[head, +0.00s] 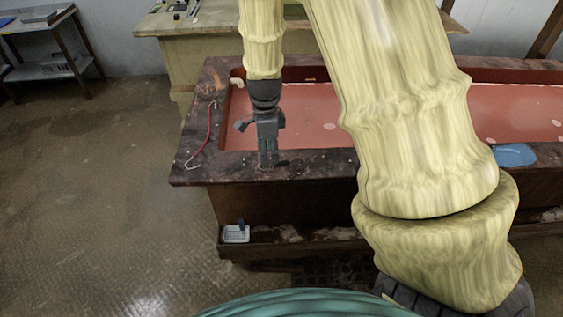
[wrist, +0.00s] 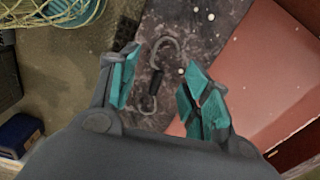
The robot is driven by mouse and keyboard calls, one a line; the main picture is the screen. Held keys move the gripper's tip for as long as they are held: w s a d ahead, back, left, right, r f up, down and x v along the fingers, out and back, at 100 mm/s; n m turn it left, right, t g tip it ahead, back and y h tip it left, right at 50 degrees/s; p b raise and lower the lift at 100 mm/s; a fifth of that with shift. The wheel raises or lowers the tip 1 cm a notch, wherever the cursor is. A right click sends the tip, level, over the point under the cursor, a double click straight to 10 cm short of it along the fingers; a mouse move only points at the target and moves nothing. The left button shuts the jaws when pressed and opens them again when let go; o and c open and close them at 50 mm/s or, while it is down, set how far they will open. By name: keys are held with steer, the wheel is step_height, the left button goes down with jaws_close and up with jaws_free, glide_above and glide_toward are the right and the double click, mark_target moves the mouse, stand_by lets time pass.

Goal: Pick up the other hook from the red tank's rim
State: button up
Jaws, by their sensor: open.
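The red tank (head: 310,113) has a wide dark, stained rim (head: 225,168). My gripper (head: 268,158) points down over the near left part of this rim. In the wrist view its teal-padded fingers (wrist: 158,68) are apart, with nothing held. A hook with a dark handle and grey curved ends (wrist: 155,78) lies on the rim and shows in the gap between the fingers. In the head view my gripper mostly hides that spot. A second hook with a red handle (head: 210,130) lies on the rim's left side, apart from my gripper.
A blue patch (head: 514,154) lies on the near rim to the right. A small white basket (head: 236,234) sits low at the tank's front left. A worktable (head: 200,25) stands behind, and a dark bench (head: 45,45) at far left. The floor on the left is clear.

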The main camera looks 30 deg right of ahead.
mark_target(268, 168)
steer(key=shift+w+a+f+p, duration=0.1)
steer(key=shift+f+p, duration=1.05)
steer(key=shift+f, duration=1.4)
steer(key=c, duration=0.8)
